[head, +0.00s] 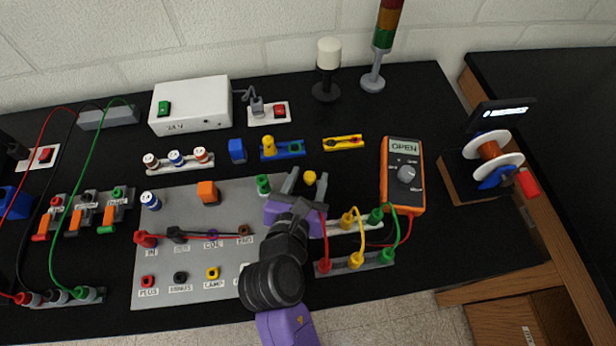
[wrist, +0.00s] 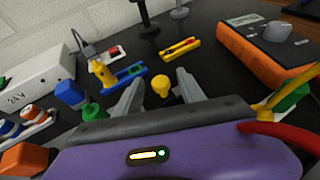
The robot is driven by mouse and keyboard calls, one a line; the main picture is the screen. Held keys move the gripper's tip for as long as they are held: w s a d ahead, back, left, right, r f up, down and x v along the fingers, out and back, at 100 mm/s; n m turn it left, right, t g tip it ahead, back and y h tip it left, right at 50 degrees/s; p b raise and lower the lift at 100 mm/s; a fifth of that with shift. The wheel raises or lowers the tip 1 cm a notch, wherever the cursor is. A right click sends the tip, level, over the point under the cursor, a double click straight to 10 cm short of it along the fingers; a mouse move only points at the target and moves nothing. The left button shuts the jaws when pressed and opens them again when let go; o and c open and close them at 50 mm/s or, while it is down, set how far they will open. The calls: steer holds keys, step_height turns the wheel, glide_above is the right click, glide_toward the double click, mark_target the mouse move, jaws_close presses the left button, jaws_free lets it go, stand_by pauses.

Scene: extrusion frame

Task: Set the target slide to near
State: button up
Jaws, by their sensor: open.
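The blue slide rail (head: 291,151) lies on the black table behind the grey panel. A yellow upright piece (head: 268,145) stands at its left end, on the side towards a blue block (head: 237,150); I take this as the target slide. In the wrist view the rail (wrist: 132,73) and its yellow piece (wrist: 102,72) are beyond and left of the fingers. My gripper (head: 305,187) is open, in front of and right of the slide, not touching it. A small yellow round-topped part (wrist: 160,84) shows between the fingers; I cannot tell whether it touches them.
A yellow holder (head: 343,142) lies right of the slide. An orange multimeter (head: 403,175) and wired sockets (head: 355,262) are to the right. A white box (head: 190,105) and a red switch (head: 279,112) stand behind. Bare table shows between holder and multimeter.

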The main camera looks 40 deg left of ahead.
jaws_close()
stand_by(1.4)
